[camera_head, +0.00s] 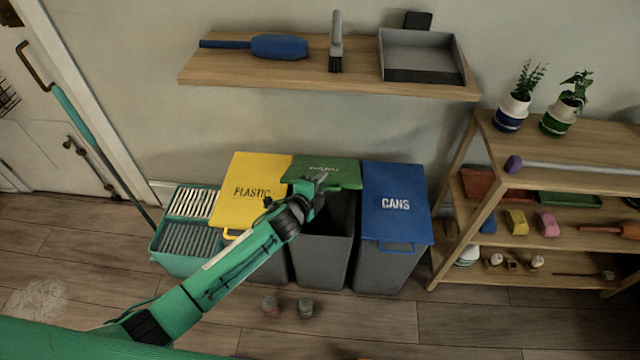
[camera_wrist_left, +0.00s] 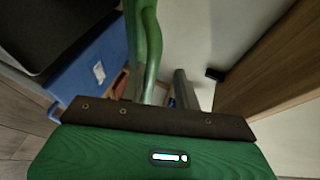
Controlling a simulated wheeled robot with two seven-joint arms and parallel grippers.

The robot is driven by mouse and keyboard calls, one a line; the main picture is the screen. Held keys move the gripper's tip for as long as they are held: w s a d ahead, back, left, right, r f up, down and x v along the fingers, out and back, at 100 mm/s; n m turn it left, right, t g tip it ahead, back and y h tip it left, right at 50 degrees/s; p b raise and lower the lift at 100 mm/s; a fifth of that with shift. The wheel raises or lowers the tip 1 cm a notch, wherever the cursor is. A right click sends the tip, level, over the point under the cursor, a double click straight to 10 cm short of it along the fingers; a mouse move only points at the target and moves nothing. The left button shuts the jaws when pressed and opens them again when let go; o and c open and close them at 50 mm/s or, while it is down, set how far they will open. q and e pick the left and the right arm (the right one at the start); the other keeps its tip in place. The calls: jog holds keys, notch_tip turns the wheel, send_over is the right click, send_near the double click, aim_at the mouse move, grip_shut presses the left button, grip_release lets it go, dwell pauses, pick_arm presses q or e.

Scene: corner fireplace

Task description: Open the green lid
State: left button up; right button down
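The green lid (camera_head: 345,172) is on the middle bin (camera_head: 325,262), between the yellow and blue lids. It is raised and tilted back, and the bin's dark inside shows below it. My left gripper (camera_head: 320,182) is at the lid's front left, over the bin opening. In the left wrist view, the lid (camera_wrist_left: 146,45) shows as a narrow green band seen nearly edge-on. A grey finger stands to its right with a gap between them, so the gripper looks open; the other finger is mostly hidden. My right gripper is not in view.
The yellow plastic bin lid (camera_head: 250,185) and the blue cans lid (camera_head: 395,205) are shut on either side. A wall shelf (camera_head: 225,72) hangs above. A wooden rack (camera_head: 600,160) stands at right. Two small cans (camera_head: 304,307) are on the floor in front.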

pick_arm(q)
jog(key=shift+s+a, duration=0.25)
jog(key=shift+s, duration=0.2)
jog(key=v, duration=1.2)
jog(key=shift+s+r, duration=0.25)
jog(key=shift+s, duration=0.1)
jog(key=shift+f, duration=0.1)
